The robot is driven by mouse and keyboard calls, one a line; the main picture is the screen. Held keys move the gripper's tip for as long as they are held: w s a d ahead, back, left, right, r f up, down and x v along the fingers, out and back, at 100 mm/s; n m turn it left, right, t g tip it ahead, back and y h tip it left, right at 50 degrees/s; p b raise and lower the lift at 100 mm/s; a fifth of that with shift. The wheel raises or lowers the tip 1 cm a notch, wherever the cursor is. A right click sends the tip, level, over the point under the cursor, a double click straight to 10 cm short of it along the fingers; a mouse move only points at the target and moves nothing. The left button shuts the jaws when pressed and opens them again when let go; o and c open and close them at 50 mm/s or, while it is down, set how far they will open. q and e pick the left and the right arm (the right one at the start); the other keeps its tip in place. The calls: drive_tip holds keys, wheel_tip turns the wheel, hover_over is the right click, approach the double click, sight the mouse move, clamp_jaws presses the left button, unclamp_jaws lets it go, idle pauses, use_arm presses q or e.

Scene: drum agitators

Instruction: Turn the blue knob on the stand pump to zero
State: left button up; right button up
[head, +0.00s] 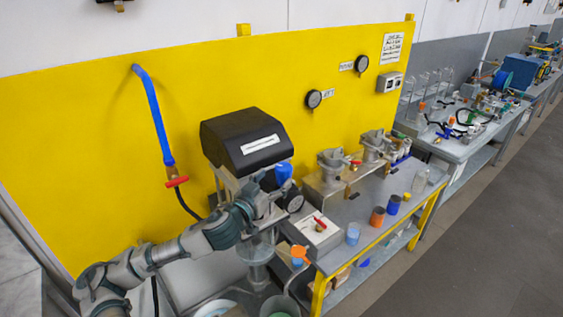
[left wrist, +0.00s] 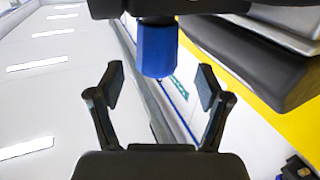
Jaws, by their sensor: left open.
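The stand pump (head: 245,138) has a black housing with a white label and stands in front of the yellow panel. The blue knob (head: 283,173) is on its front right side, below the housing. My left gripper (head: 268,192) is just left of and below the knob in the head view. In the left wrist view the blue knob (left wrist: 155,50) hangs at the upper middle, between the lines of the two open fingers (left wrist: 160,86). No finger visibly touches it. The knob's setting cannot be read. My right gripper is not in view.
Blue and orange cups (head: 377,216) stand on the bench. A blue hose (head: 152,110) hangs on the yellow panel.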

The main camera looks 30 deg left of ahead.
sight(279, 175)
use_arm(q)
drive_tip(key=w+p, duration=0.1)
drive_tip(key=w, duration=0.4)
drive_tip(key=shift+d, duration=0.2)
drive_tip(key=shift+c, duration=0.2)
drive_tip(key=shift+a, duration=0.1)
drive_tip(key=c, duration=1.1)
